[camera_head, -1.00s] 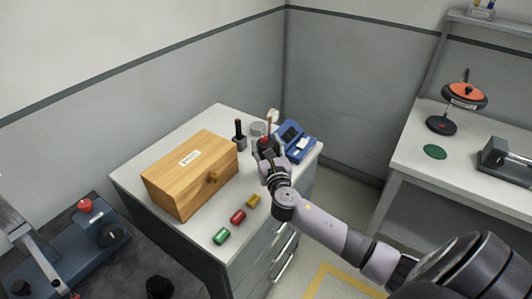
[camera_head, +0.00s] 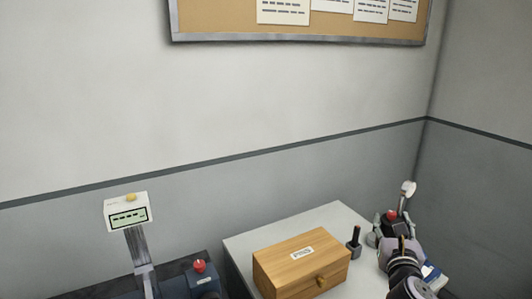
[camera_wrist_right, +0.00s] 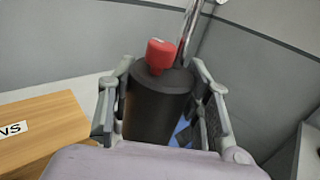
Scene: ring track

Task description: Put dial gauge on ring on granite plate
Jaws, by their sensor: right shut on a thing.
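The dial gauge (camera_head: 407,190) has a round pale dial on a metal rod and a black cylindrical base with a red knob. In the right wrist view its black base (camera_wrist_right: 157,103) stands between my right gripper's two fingers. My right gripper (camera_head: 391,228) is shut on that base at the right end of the white cabinet top. I cannot tell whether the base touches the top. My left gripper is not in view. I see no ring and cannot identify the granite plate.
A wooden box (camera_head: 300,262) stands on the cabinet top (camera_head: 250,238), left of the gauge. A black upright tool (camera_head: 354,243) stands between them. Grey walls rise behind.

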